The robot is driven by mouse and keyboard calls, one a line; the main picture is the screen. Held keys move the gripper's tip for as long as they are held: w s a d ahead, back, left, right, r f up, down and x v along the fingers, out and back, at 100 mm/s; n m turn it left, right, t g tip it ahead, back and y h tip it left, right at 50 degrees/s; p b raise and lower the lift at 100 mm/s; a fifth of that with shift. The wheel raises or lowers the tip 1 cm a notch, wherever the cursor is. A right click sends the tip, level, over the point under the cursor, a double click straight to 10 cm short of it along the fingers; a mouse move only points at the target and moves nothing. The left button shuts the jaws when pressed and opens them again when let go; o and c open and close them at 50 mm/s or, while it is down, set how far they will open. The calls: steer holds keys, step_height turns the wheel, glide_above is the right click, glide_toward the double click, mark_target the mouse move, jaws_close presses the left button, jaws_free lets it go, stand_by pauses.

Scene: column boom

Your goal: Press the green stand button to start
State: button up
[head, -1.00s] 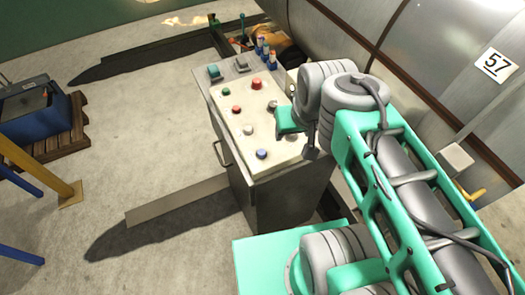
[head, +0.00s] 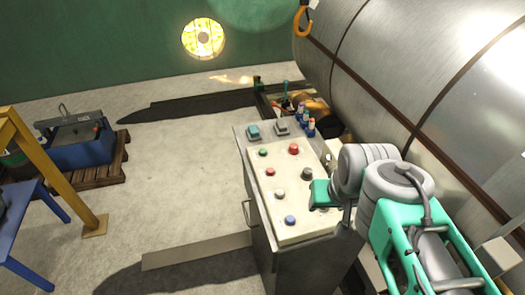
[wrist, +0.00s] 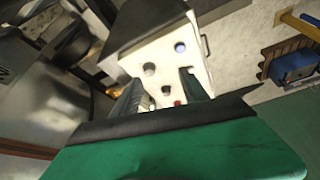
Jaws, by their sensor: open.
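The control stand (head: 262,228) has a pale sloped panel with round buttons. The wrist view shows the blue button (wrist: 181,47) and grey button (wrist: 149,69). I cannot make out the green button there.
A small red button (head: 270,172), grey button (head: 280,194) and blue button (head: 290,220) share the panel. A large metal tank (head: 400,70) is at right.

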jaws_close()
stand_by(0.3)
stand_by(1.2)
